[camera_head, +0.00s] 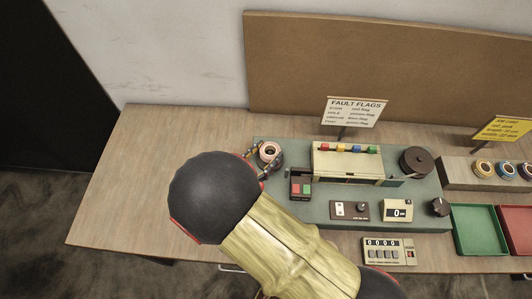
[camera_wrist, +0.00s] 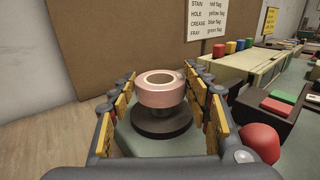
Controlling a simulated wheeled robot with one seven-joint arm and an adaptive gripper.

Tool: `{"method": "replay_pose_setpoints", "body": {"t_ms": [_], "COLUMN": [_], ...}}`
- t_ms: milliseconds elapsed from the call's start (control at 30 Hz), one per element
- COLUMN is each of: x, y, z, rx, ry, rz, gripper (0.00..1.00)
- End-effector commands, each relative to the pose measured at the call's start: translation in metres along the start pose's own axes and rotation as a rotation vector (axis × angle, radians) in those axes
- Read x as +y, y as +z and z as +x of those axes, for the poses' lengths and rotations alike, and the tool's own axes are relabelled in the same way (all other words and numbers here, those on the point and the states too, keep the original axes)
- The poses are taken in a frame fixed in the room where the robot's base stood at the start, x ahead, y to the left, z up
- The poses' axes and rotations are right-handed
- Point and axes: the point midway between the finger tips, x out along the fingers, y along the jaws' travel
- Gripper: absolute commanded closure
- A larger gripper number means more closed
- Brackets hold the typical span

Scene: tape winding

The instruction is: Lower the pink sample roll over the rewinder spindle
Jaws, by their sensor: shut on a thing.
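The pink sample roll (camera_wrist: 143,96) is a pale pink ring with a brown core, held level between the two fingers of my gripper (camera_wrist: 160,92) in the wrist view. Below it is the dark round disc (camera_wrist: 162,126) of the rewinder, with a bit of grey metal hub showing between roll and disc. The roll seems to be slightly above the disc; how far the spindle is inside its hole is hidden. In the head view the roll (camera_head: 269,151) shows at the machine's left end, beside my gripper (camera_head: 268,162), which my arm partly covers.
The green machine base (camera_head: 300,210) carries a red-and-green switch box (camera_head: 301,186), a cream housing with coloured flags (camera_head: 347,160) and a dark reel (camera_head: 417,160). A counter (camera_head: 388,251) stands in front. Green (camera_head: 475,249) and red trays lie right. The table's left is bare.

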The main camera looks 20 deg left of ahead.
Motion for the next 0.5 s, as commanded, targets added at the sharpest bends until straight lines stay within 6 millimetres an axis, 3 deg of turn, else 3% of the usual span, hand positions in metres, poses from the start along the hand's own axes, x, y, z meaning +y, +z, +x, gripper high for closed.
{"method": "replay_pose_setpoints", "body": {"t_ms": [500], "x": [0.000], "y": [-0.015], "z": [0.000], "rx": [0.000], "ry": [0.000], "rz": [0.000], "gripper": [0.73]}}
